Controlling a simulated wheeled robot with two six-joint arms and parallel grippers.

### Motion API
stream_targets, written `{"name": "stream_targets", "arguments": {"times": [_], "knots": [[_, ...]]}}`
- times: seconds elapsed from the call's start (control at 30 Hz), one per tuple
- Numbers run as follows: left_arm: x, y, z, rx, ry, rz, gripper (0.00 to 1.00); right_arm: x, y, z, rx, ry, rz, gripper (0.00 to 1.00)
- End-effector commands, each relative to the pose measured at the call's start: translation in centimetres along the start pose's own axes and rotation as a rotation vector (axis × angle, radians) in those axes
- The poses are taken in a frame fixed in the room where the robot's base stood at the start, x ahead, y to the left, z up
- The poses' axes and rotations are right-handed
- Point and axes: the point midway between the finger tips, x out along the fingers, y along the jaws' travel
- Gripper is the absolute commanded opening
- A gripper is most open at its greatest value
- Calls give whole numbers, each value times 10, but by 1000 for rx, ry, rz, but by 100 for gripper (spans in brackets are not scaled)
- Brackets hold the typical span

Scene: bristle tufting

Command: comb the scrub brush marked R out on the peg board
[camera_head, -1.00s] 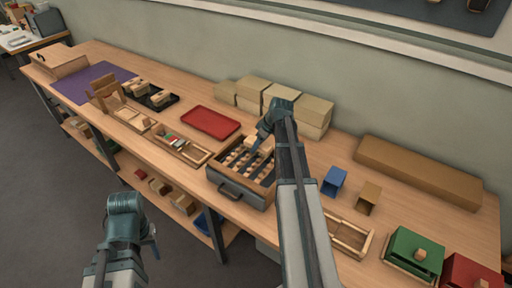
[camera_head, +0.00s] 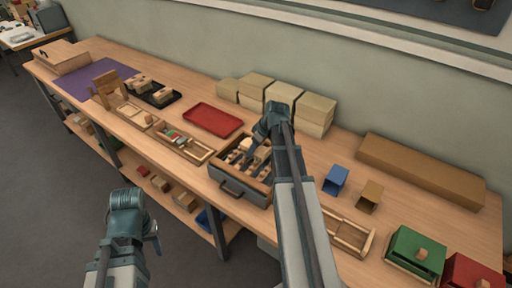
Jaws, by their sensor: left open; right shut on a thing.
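A grey case with a front handle (camera_head: 230,190) stands on the bench and holds pale wooden pieces in rows on a dark ground; this looks like the peg board. My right gripper (camera_head: 264,143) reaches down over its back right part. It is shut on a small pale wooden block (camera_head: 262,154), which looks like the scrub brush. No R mark can be read, and the bristles are hidden. I cannot tell whether the block touches the pegs. My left gripper (camera_head: 153,238) is open and empty, in front of the bench and away from the case.
A red tray (camera_head: 213,120) lies behind the case, and a wooden tray with small coloured pieces (camera_head: 184,145) lies left. A long brown box (camera_head: 420,169) lies at the back right.

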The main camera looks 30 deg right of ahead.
Motion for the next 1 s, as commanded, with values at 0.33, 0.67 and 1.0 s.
{"name": "stream_targets", "arguments": {"times": [0.33, 0.67, 1.0], "knots": [[2, 0, 0, 0, 0, 0, 50, 1, -22, 1, 0, 1, 0, 5], [3, 0, 0, 0, 0, 0, 50, 3, -41, 2, -1, -1, -2, 5], [3, 0, 0, 0, 0, 0, 50, 3, -29, 1, 0, -3, -2, 5]]}}
